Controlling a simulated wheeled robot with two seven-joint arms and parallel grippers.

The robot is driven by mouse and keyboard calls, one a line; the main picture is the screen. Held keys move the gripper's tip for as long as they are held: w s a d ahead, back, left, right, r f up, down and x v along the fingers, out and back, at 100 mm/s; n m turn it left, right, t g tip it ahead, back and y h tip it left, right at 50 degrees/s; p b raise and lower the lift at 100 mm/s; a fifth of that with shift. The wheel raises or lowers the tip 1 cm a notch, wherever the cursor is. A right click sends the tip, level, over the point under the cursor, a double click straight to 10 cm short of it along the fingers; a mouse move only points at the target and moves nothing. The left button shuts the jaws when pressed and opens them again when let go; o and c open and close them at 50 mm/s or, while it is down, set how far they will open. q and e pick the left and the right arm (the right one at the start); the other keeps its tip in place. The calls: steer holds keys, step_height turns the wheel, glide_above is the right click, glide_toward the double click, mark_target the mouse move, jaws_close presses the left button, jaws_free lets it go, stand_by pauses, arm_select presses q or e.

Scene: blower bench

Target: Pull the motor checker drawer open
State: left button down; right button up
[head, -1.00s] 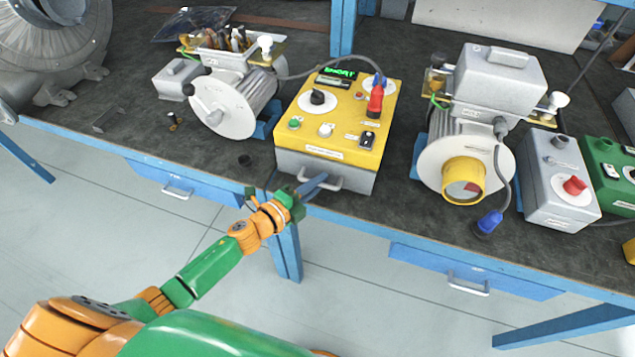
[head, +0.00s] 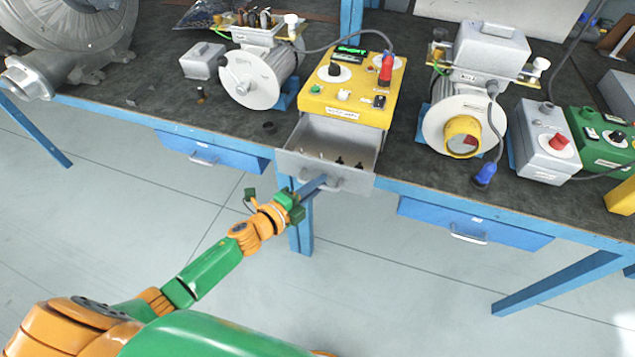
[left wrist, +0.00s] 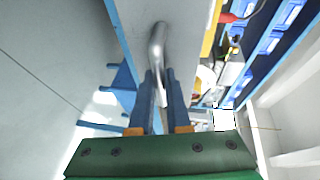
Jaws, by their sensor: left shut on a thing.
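The motor checker (head: 352,95) is a yellow-topped box with a lit green display, on the dark bench at the middle of the head view. Its grey drawer (head: 295,164) stands out from the box toward me, with several small dark and light items inside. My left gripper (head: 322,182) is at the drawer front, its blue fingers shut on the metal handle (head: 345,184). In the left wrist view the handle (left wrist: 157,45) runs in between the two blue fingers (left wrist: 160,92). My right gripper is not in view.
A motor (head: 262,75) stands left of the checker and another motor (head: 462,125) stands right of it. A grey box (head: 545,140) and a green box (head: 600,140) are further right. Blue bench drawers (head: 475,222) and a bench leg (head: 300,235) are below the bench edge.

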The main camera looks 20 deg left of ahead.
arm_select(q)
steer(key=c, duration=1.2)
jaws_free()
steer(key=shift+w+f, duration=0.1)
steer(key=shift+w, duration=0.15)
steer(key=shift+o, duration=0.2)
steer(key=shift+s, duration=0.15)
steer(key=v, duration=0.7)
